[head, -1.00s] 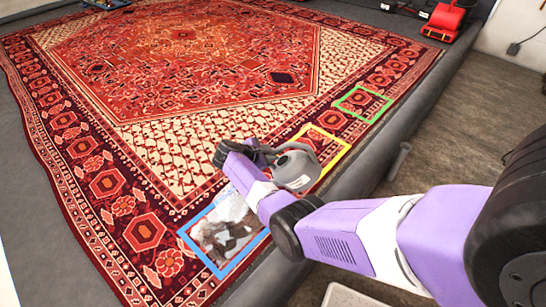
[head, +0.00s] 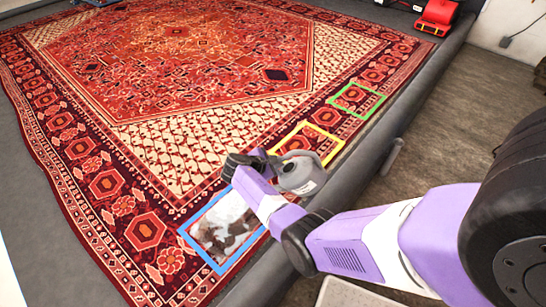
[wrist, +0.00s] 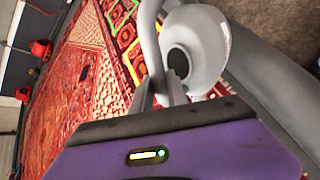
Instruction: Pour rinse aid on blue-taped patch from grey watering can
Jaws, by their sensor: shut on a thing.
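The grey watering can (head: 303,176) hangs in my gripper over the rug's near right border, by the yellow tape. It also shows in the wrist view (wrist: 205,45), with its round dark opening facing the camera. My gripper (wrist: 160,98) is shut on the can's handle (wrist: 150,42); the fingertips are partly hidden. The blue-taped patch (head: 183,234) lies on the rug's near border, below and left of the can. Inside its tape are whitish and dark brown areas. My arm covers part of its right side. The can's spout tip and any liquid are not clearly visible.
A yellow-taped patch (head: 334,154) lies partly behind the can, and a green-taped patch (head: 372,108) lies farther along the border. A raised grey kerb (head: 365,150) edges the rug (head: 190,60). A red machine (head: 437,15) stands at the far right.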

